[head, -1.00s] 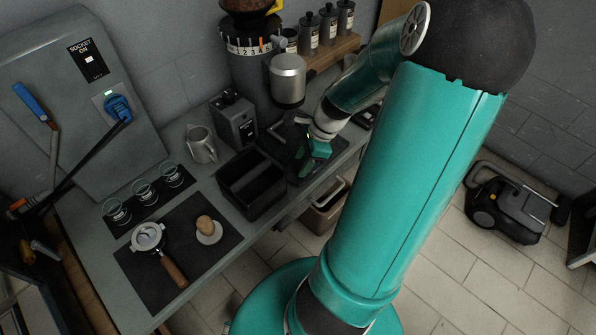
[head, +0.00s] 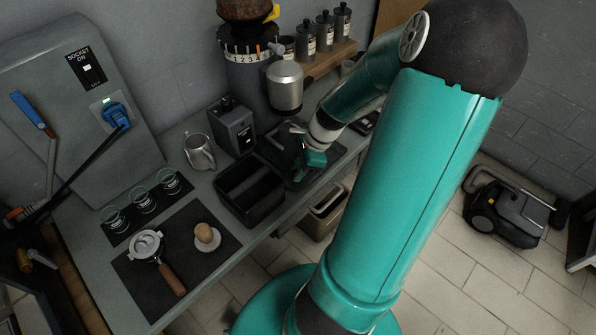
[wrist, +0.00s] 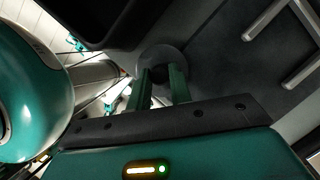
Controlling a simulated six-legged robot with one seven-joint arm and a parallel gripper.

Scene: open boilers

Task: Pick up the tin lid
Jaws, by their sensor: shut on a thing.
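My gripper (head: 314,160) is low over the dark mat at the right part of the bench in the head view. In the wrist view its two green fingers (wrist: 161,84) are shut on a dark round disc, which I take as the tin lid (wrist: 164,57). The lid's edge shows beyond the fingertips; its near part is hidden by them. I cannot tell whether the lid touches the mat. In the head view the lid cannot be made out clearly beside my gripper.
A black open box (head: 229,205) stands just left of my gripper.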

